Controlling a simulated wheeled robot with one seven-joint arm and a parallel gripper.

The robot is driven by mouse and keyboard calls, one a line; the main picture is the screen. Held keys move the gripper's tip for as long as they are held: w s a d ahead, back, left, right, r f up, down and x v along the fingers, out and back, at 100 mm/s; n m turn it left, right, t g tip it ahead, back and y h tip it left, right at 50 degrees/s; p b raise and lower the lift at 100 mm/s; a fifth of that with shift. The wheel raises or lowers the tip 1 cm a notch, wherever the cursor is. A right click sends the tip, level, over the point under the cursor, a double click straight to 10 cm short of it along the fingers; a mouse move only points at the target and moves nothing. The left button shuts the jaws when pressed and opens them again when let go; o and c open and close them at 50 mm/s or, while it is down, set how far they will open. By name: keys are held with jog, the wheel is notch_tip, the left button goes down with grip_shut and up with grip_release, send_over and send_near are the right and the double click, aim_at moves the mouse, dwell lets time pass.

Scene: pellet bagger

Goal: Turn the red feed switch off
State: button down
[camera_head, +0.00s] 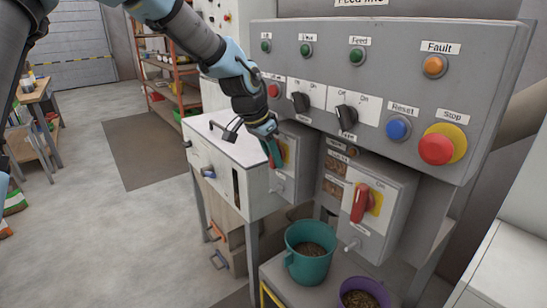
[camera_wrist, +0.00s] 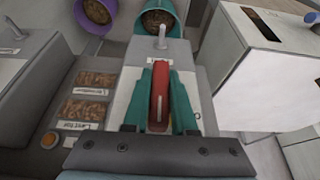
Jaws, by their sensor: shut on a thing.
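A red switch handle (camera_wrist: 159,90) stands out from a grey switch box (camera_wrist: 199,84) at the middle of the wrist view. My gripper (camera_wrist: 160,108) has its two teal fingers on either side of this handle and is shut on it. In the head view my gripper (camera_head: 269,150) is at the front of the left switch box (camera_head: 293,182), largely covering the handle, with a bit of yellow plate showing beside it. A second red switch handle (camera_head: 360,203) sits on the right switch box (camera_head: 382,236), untouched. The handle's label is not readable.
Above is a grey panel (camera_head: 400,70) with lamps, two black selectors, a blue Reset button (camera_head: 397,128) and a red Stop button (camera_head: 437,149). A teal bucket (camera_head: 305,266) and a purple bucket (camera_head: 366,283) stand below. A white cabinet (camera_head: 226,146) is close at left.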

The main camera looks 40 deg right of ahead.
jog(key=shift+r+p, duration=0.1)
jog(key=shift+p, duration=0.25)
jog(key=shift+r+g+p, duration=0.1)
jog(key=shift+g+p, duration=0.5)
jog(key=shift+p, duration=0.05)
jog(key=shift+n+g+p, duration=0.4)
jog(key=shift+g+p, duration=0.7)
jog(key=shift+g, duration=0.1)
jog(key=g, duration=0.4)
jog(key=shift+s+n, duration=0.15)
jog(key=shift+n, duration=0.25)
jog(key=n+g+b, duration=0.1)
jog(key=g+b, duration=0.1)
jog(key=g, duration=0.3)
jog(key=shift+s, duration=0.1)
jog(key=n+g+h+b, duration=0.1)
jog(key=g+b, duration=0.2)
jog(key=shift+r+n+g+h+b, duration=0.15)
jog(key=shift+n+g+h+b, duration=0.15)
jog(key=shift+n+g+b, duration=0.25)
jog(key=shift+s+r, duration=0.1)
jog(key=c, duration=0.7)
grip_release()
